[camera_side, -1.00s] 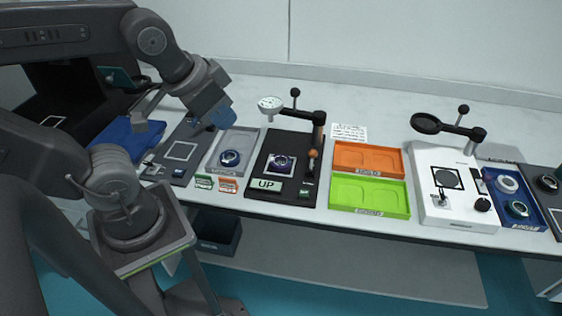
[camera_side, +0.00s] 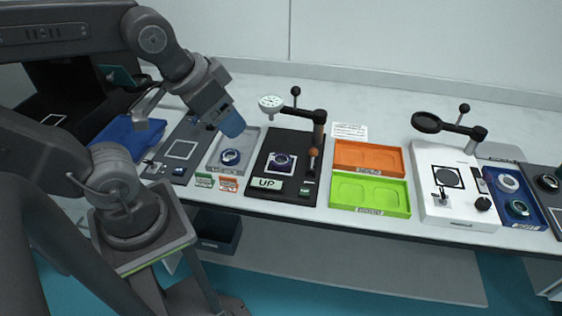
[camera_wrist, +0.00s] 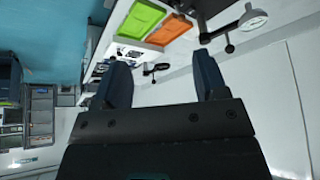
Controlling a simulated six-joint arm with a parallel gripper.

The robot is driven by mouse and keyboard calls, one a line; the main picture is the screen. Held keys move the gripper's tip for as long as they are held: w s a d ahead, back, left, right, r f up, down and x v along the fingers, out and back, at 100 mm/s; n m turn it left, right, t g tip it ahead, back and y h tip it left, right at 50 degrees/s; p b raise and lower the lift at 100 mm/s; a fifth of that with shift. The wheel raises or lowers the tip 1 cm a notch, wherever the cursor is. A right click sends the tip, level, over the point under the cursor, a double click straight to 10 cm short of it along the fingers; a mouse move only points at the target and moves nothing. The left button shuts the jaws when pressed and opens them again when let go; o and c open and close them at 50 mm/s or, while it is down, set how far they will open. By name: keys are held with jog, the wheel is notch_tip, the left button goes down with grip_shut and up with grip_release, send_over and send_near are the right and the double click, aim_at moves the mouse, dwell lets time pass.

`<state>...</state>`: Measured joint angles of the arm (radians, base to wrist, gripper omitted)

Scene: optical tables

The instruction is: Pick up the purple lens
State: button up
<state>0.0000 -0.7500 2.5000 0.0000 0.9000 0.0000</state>
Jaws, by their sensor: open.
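A round lens with a dark purple centre (camera_side: 282,163) sits on the black gauge stand, behind the "UP" label. A second round lens, blue-purple with a pale middle (camera_side: 230,157), lies in the grey tray (camera_side: 216,166) left of the stand. I cannot tell for sure which one is the purple lens. My gripper (camera_side: 232,123) is above and behind the grey tray, apart from both lenses. In the wrist view its two blue fingers (camera_wrist: 162,82) are spread with nothing between them. No lens shows clearly in the wrist view.
The dial gauge (camera_side: 271,102) on its arm stands right of my gripper. An orange tray (camera_side: 368,158) and a green tray (camera_side: 370,195) lie farther right, both empty. A white magnifier station (camera_side: 455,210) and a blue tray (camera_side: 535,216) with round parts are at the far right.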

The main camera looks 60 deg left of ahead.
jog(key=o, duration=0.4)
jog(key=shift+o, duration=0.2)
jog(key=n+g, duration=0.6)
jog(key=n, duration=0.5)
send_over(281, 160)
notch_tip(281, 160, down, 14)
jog(key=r, duration=0.1)
notch_tip(281, 160, down, 14)
jog(key=shift+f, duration=0.2)
